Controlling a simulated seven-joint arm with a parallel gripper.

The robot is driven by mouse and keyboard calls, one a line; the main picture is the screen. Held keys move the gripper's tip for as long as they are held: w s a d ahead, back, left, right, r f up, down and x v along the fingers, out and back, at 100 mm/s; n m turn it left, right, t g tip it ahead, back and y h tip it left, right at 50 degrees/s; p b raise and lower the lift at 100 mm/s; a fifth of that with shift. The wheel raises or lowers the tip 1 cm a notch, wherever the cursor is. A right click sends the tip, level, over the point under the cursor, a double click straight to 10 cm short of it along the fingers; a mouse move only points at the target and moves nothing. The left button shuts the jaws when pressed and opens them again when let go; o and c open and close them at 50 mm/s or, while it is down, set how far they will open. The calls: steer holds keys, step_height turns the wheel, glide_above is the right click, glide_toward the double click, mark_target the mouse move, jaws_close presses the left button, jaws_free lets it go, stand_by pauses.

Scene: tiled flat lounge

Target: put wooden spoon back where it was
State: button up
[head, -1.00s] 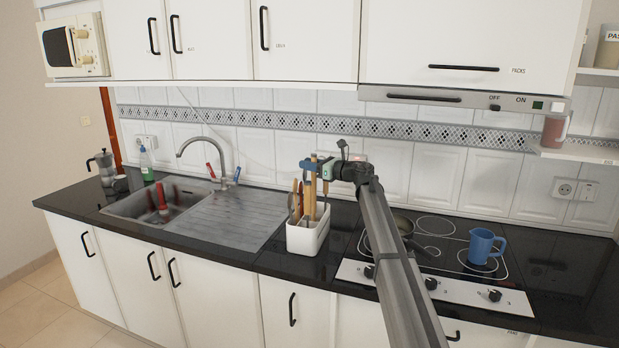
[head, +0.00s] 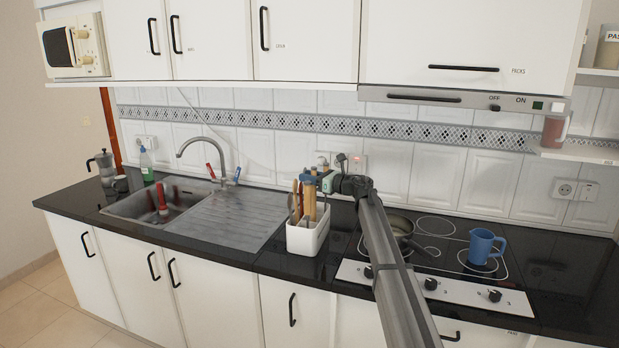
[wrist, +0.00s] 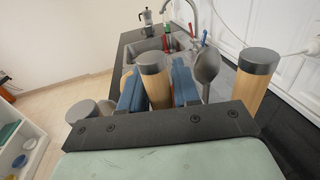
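My gripper (head: 308,181) is above the white utensil holder (head: 305,240) on the counter. In the wrist view its two blue fingers (wrist: 158,88) lie close on both sides of a round wooden handle with a grey cap (wrist: 154,68), and look shut on it. This appears to be the wooden spoon; its lower end is hidden. Other utensils stand upright around it: a grey spoon (wrist: 207,66), another grey-capped wooden handle (wrist: 256,75) to the right, and one (wrist: 82,110) to the left.
The sink (head: 155,204) and drainboard lie left of the holder. The hob with a pan (head: 398,224) and a blue mug (head: 483,246) is to the right. The tiled wall is behind, with wall cupboards (head: 310,40) above.

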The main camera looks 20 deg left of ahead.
steer(key=o, duration=0.3)
steer(key=d, duration=0.4)
steer(key=s+d, duration=0.1)
steer(key=d, duration=0.3)
steer(key=s+d, duration=0.1)
steer(key=d, duration=0.2)
steer(key=shift+s+d+r, duration=0.2)
steer(key=shift+d, duration=0.2)
